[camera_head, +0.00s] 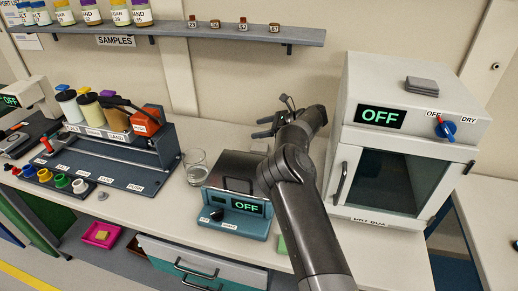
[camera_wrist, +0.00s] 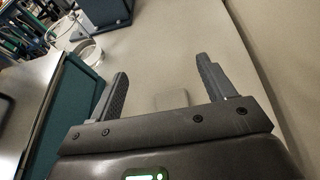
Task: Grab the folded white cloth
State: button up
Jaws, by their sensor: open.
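A pale, flat, roughly square thing, likely the folded white cloth (camera_wrist: 172,99), lies on the light bench in the wrist view. It shows between my gripper's fingers, near the palm edge, and its near part is hidden. My gripper (camera_wrist: 162,67) is open with nothing held between the fingers. In the head view my gripper (camera_head: 270,118) is over the back of the bench, behind the teal hot plate. I cannot make out the cloth clearly there. Whether the fingers are level with the cloth or above it I cannot tell.
The teal device reading OFF (camera_head: 238,212) and a glass beaker (camera_head: 196,167) stand left of my arm. A white oven (camera_head: 392,137) stands close on the right, with a grey folded thing (camera_head: 421,86) on top. A shelf (camera_head: 200,32) with samples hangs above.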

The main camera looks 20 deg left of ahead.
aim_at(255, 146)
jog(key=f, duration=0.2)
jog(key=d+f, duration=0.1)
jog(key=f, duration=0.1)
jog(key=shift+f, duration=0.6)
notch_tip(255, 146, down, 3)
jog(key=shift+r, duration=0.2)
jog(key=x, duration=0.3)
jog(key=shift+r, duration=0.1)
jog(key=c, duration=1)
